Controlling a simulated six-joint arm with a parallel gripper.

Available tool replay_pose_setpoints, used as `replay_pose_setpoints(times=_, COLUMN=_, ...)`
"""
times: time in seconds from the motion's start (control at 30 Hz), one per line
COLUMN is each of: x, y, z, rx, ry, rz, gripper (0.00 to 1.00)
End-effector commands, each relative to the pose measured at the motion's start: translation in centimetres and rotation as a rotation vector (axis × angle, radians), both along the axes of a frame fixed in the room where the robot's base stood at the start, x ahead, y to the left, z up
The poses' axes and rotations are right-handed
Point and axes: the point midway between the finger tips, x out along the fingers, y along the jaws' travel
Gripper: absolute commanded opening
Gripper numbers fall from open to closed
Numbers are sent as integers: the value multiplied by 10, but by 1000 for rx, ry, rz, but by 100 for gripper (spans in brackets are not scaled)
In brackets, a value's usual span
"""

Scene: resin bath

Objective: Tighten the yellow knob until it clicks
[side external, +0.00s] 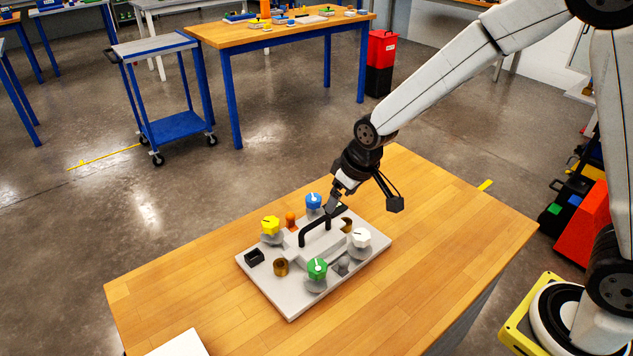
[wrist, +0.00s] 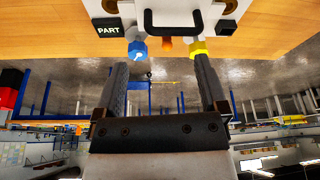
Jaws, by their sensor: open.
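The yellow knob (side external: 271,225) stands on a light grey plate (side external: 290,306) at its far left side, with a dark mark on top. In the wrist view the yellow knob (wrist: 199,46) shows near the tip of the right finger, partly hidden by it. My gripper (side external: 332,208) is low over the plate, near the far end of the black handle and beside the blue knob (side external: 314,201), apart from the yellow knob. In the wrist view my gripper (wrist: 162,63) has its fingers spread with nothing held between them.
A black arched handle (side external: 314,224) rises mid-plate. A white knob (side external: 361,237), green knob (side external: 317,268), orange peg (side external: 291,219), brass cylinder (side external: 281,267) and black square block (side external: 255,256) also stand on the plate.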

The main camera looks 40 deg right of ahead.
Motion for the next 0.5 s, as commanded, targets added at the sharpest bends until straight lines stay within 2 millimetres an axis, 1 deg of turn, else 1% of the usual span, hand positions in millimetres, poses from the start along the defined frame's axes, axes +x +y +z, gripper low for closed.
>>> replay_pose_setpoints(times=0.03, x=15, y=10, z=-5, rx=1, ry=-6, rz=22, gripper=92)
replay_pose_setpoints(times=0.2, x=56, y=44, z=-18, rx=9, ry=-35, rz=92, gripper=92)
replay_pose_setpoints(times=0.3, x=75, y=61, z=-26, rx=12, ry=-50, rz=126, gripper=92)
replay_pose_setpoints(times=0.4, x=88, y=75, z=-32, rx=16, ry=-62, rz=151, gripper=92)
replay_pose_setpoints(times=0.5, x=95, y=83, z=-36, rx=17, ry=-70, rz=168, gripper=92)
